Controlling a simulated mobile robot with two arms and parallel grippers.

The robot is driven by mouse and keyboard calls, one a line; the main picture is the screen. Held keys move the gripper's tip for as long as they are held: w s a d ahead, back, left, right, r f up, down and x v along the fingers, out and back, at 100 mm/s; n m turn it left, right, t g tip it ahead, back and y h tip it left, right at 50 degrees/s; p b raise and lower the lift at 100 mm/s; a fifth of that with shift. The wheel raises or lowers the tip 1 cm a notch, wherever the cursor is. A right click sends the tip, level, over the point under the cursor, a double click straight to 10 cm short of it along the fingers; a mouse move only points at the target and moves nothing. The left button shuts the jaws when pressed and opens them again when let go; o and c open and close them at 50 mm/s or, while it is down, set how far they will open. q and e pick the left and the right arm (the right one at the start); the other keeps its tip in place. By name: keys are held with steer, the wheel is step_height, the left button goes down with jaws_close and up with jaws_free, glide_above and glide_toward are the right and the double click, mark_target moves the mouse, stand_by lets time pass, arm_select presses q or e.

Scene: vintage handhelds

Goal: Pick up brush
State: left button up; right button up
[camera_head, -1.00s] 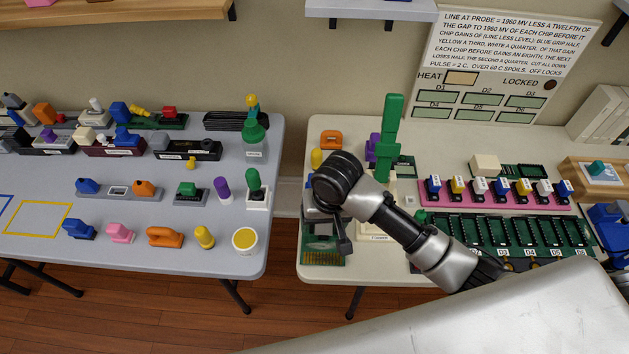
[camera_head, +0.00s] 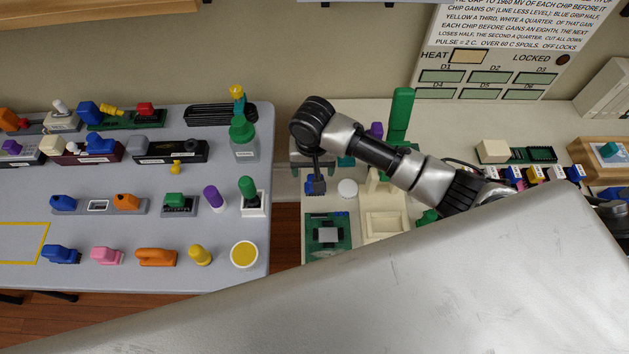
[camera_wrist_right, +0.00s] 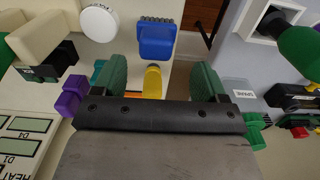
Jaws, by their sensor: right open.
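The brush appears to be the piece with a blue, bristled head (camera_wrist_right: 156,38) and a yellow handle in the right wrist view. Its bristles point to the top of the picture. My right gripper (camera_wrist_right: 161,84) is open, with one green finger on each side of the yellow handle; I cannot tell whether they touch it. In the head view the blue head (camera_head: 316,186) shows at the right table's left edge, below my right gripper (camera_head: 315,164). The handle is hidden there by the arm. My left gripper is not in view.
On the right table, a round white lid (camera_head: 347,188), a cream tray (camera_head: 383,222) and a green circuit board (camera_head: 328,232) lie close by. A tall green block (camera_head: 401,112) stands behind. The left table (camera_head: 225,275) holds several coloured parts across a gap.

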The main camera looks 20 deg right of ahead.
steer(key=shift+f, duration=0.65)
steer(key=f, duration=0.5)
steer(key=shift+s+d, duration=0.1)
steer(key=shift+d, duration=0.2)
steer(key=c, duration=1)
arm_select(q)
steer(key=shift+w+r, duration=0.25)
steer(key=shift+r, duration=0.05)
arm_select(e)
steer(key=shift+c, duration=0.2)
steer(key=shift+r, duration=0.1)
steer(key=shift+r, duration=0.55)
step_height(320, 180, up, 3)
steer(key=shift+r, duration=0.1)
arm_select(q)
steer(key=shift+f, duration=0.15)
arm_select(e)
steer(key=s+d+r, duration=0.6)
steer(key=s+d, duration=0.1)
steer(key=s, duration=0.2)
steer(key=shift+d+r, duration=0.15)
steer(key=shift+r, duration=0.15)
